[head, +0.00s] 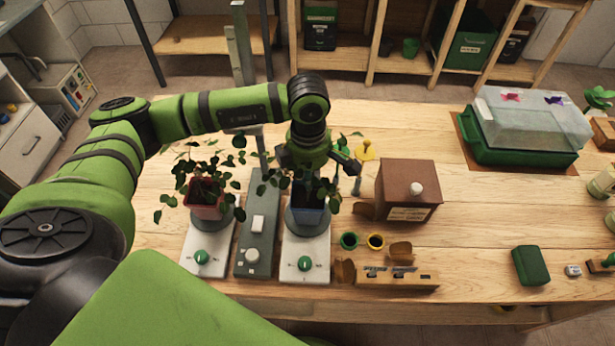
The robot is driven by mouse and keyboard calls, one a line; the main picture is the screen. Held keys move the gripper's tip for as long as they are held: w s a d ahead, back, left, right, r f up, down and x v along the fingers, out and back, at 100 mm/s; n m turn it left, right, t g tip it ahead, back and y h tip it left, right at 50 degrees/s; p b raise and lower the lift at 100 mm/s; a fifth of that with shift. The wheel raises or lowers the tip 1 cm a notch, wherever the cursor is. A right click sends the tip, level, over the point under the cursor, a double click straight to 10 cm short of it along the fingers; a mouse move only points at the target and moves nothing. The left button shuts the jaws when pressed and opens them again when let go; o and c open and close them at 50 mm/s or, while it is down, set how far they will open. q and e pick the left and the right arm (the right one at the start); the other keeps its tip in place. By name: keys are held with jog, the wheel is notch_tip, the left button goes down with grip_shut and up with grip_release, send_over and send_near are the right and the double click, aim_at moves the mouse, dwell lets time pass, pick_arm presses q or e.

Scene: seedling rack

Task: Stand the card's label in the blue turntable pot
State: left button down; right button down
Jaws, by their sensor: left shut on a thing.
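The blue pot (307,217) holds a leafy plant and stands on a round turntable on a white base with a green knob (304,263). My left gripper (309,180) is directly above this pot, pointing down into the leaves. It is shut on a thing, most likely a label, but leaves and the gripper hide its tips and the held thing. A small card (408,213) with unreadable writing shows on the front of the brown box (406,183). A wooden rack (396,276) with slots and small dark-marked pieces lies at the front edge. My right gripper is not in view.
A red pot (205,203) with a plant stands left on a similar base, beside a grey switch panel (257,225). Small green and yellow cups (362,241) stand right of the blue pot. A green propagator (520,135) is at the right. The table's middle right is clear.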

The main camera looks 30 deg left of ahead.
pick_arm(q)
jog(key=c, duration=1.4)
grip_release()
jog(key=shift+s+d+f+g, duration=0.15)
jog(key=shift+s+f+g, duration=0.15)
jog(key=shift+s+f, duration=0.4)
jog(key=shift+o, duration=0.2)
jog(key=shift+w+d+f, duration=0.1)
jog(key=shift+w+d, duration=0.05)
jog(key=shift+w, duration=0.2)
jog(key=shift+a, duration=0.2)
notch_tip(320, 180, up, 13)
jog(key=w, duration=0.1)
jog(key=shift+r, duration=0.2)
